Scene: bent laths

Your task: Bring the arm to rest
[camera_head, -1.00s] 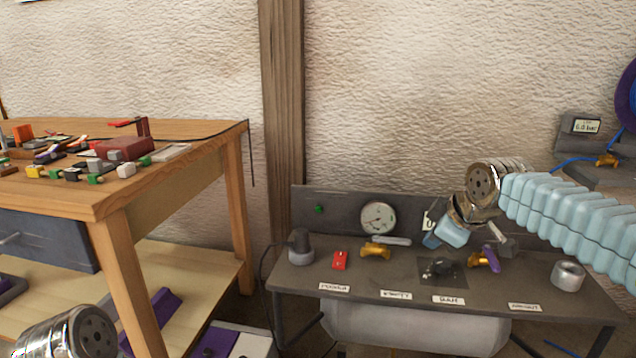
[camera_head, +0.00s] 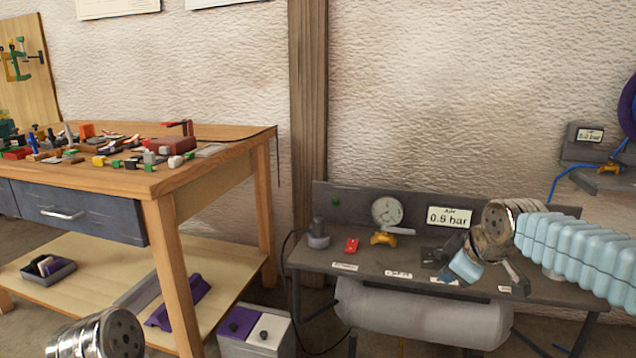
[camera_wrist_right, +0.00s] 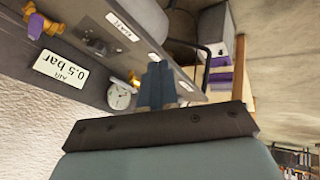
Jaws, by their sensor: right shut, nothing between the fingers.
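My right arm (camera_head: 575,252), with a pale blue ribbed sleeve, comes in from the right in the head view. Its right gripper (camera_head: 446,276) hangs in front of the dark bench and hides part of the bench top and a label. In the right wrist view the blue-grey fingers (camera_wrist_right: 157,85) are together with nothing between them. They appear against the bench edge; I cannot tell the distance. Of my left arm only a metal wrist part (camera_head: 100,335) shows at the lower left; its gripper is out of view.
A grey tank (camera_head: 420,312) lies below. A cluttered wooden table (camera_head: 215,165) stands left, a bin (camera_head: 262,335) between.

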